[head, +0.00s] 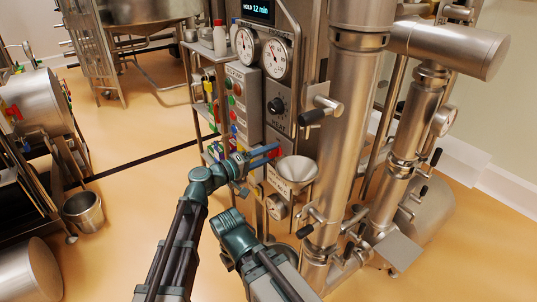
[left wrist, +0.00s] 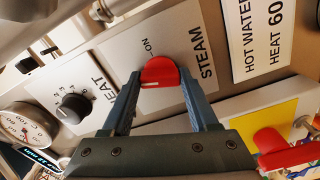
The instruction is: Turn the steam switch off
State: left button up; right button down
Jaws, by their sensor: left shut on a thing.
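The steam switch (left wrist: 160,70) is a red knob on a pale plate printed "STEAM" and "ON" in the left wrist view. A small pale mark shows on its near edge. My left gripper (left wrist: 160,80) has its blue fingers on either side of the knob and is shut on it. In the head view, the left gripper (head: 274,151) reaches the front of the machine column, just above a metal funnel; the fingers partly hide the switch there. My right arm shows at the lower middle of the head view, but its gripper is not in view.
A black HEAT knob (head: 276,105) and two round dials sit above the switch. The metal funnel (head: 296,172) juts out below. A thick steel pipe (head: 348,130) stands close on the right. A red handle on a yellow plate (left wrist: 270,120) lies beside the gripper.

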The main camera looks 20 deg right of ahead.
pick_arm(q)
jog(key=shift+n, duration=1.6)
jog(key=o, duration=1.4)
jog(key=v, duration=1.4)
jog(key=shift+d, duration=0.1)
